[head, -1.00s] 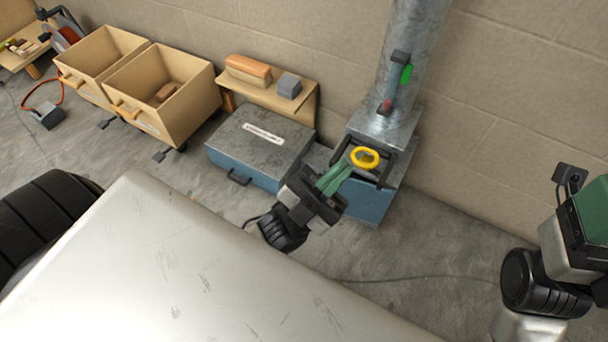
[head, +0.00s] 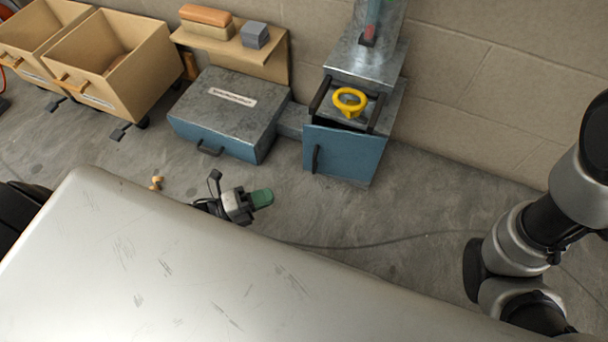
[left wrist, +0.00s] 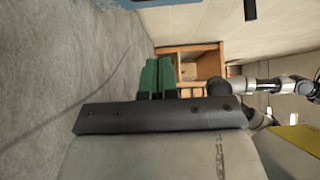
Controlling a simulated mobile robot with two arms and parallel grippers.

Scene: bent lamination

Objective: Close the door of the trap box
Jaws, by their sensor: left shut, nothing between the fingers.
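The trap box is a blue box with a grey metal top (head: 384,102) below a metal duct, against the wall. Its blue door (head: 345,153) is on the front, with a dark upright handle at its left. A dark gap shows along the door's top edge, so it looks slightly ajar. A yellow ring (head: 349,101) sits on top between two dark bars. My left gripper (head: 264,198) is shut and empty, in front of the box and to its left, apart from the door. Its green fingers (left wrist: 158,75) lie together in the left wrist view. My right gripper is out of view.
A low blue box with a metal lid (head: 232,107) stands left of the trap box. Wooden bins (head: 115,75) and a shelf with blocks (head: 245,52) are further left. A cable (head: 400,239) crosses the floor. The floor before the trap box is otherwise clear.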

